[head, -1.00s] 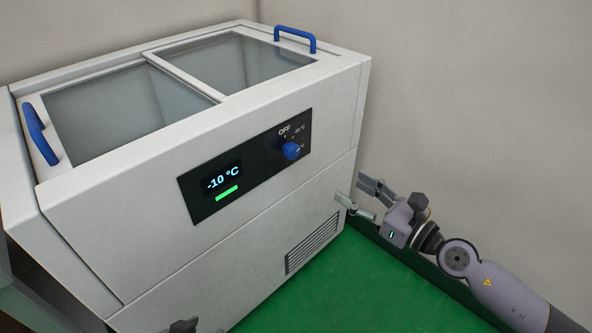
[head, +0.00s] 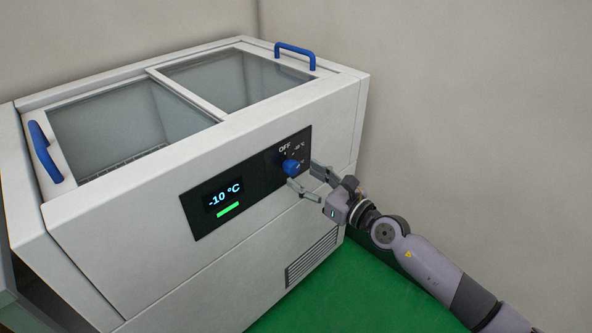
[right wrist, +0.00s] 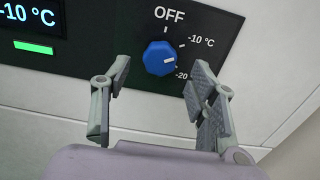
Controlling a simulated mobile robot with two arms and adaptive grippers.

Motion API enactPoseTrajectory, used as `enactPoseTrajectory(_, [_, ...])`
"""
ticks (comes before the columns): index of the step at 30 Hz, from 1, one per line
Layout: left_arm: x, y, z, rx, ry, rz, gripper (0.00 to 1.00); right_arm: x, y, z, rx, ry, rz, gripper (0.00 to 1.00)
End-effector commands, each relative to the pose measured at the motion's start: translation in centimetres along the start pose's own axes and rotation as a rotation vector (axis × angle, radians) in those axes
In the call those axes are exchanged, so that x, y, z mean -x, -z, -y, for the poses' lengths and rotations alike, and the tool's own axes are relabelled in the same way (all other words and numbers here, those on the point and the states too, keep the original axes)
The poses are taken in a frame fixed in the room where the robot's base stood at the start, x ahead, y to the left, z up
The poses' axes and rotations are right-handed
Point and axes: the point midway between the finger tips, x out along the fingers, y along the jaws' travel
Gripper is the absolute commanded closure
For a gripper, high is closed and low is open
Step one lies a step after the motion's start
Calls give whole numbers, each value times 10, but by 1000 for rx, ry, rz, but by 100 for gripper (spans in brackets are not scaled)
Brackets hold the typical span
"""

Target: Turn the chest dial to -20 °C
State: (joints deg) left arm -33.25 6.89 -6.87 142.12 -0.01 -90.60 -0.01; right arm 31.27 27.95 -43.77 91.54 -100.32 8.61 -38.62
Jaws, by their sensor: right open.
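The white chest freezer (head: 255,240) has a black panel (head: 255,190) on its front. The blue dial (head: 290,167) sits on the panel's right part, and the display (head: 224,195) reads -10 °C above a green bar. In the right wrist view the dial (right wrist: 160,58) has a white mark pointing right, toward the -10 °C label (right wrist: 201,40); a -20 label (right wrist: 181,75) is below it, partly hidden by a finger. My right gripper (right wrist: 160,80) is open, its fingers to either side of and just below the dial, apparently not touching it. My left gripper is not in view.
The freezer's glass lids (head: 130,120) have blue handles (head: 45,152) at the left and back (head: 295,55). A vent grille (head: 311,258) is low on the front.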

Motion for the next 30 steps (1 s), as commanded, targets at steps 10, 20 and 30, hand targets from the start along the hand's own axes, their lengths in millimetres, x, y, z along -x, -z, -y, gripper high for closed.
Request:
enactPoseTrajectory(10, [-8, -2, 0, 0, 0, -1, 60, -38, 1, 0, -1, -1, -1, 46])
enactPoseTrajectory(20, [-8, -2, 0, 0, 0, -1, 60, -39, 1, 0, -1, -1, -1, 49])
enactPoseTrajectory(30, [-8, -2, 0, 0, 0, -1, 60, -39, 1, 0, -1, -1, -1, 72])
